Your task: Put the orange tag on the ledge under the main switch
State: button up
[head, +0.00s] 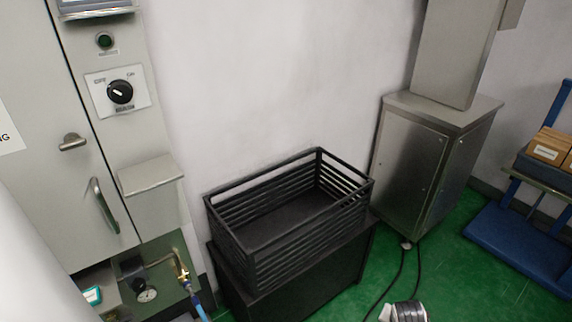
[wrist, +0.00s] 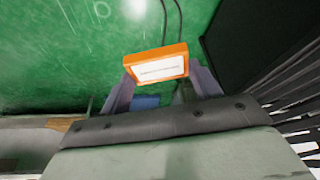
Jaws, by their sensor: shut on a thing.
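The orange tag (wrist: 157,64), with a white label face, is in my gripper (wrist: 158,84) in the wrist view. The two fingers close on it from its left and right sides. Green floor lies behind it. The main switch (head: 120,92) is a black rotary knob on a white plate on the grey cabinet in the head view. Below it a small grey ledge (head: 146,173) juts out with a bare top. The tag does not show in the head view. A grey and black part at the bottom edge (head: 404,311) is probably mine.
A black slatted crate (head: 288,200), empty, stands on a dark stand right of the ledge. The cabinet has door handles (head: 105,205) and a brass valve with a gauge (head: 147,294) below. A steel cabinet (head: 425,165) and a blue cart (head: 520,245) stand at right.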

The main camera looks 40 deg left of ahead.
aim_at(148, 172)
jog(key=l+u, duration=0.15)
jog(key=u, duration=0.35)
jog(key=l+u, duration=0.1)
jog(key=u, duration=0.4)
jog(key=k+l+u, duration=0.1)
jog(key=u, duration=0.35)
jog(key=l+u, duration=0.15)
jog(key=u, duration=0.35)
jog(key=k+j, duration=0.05)
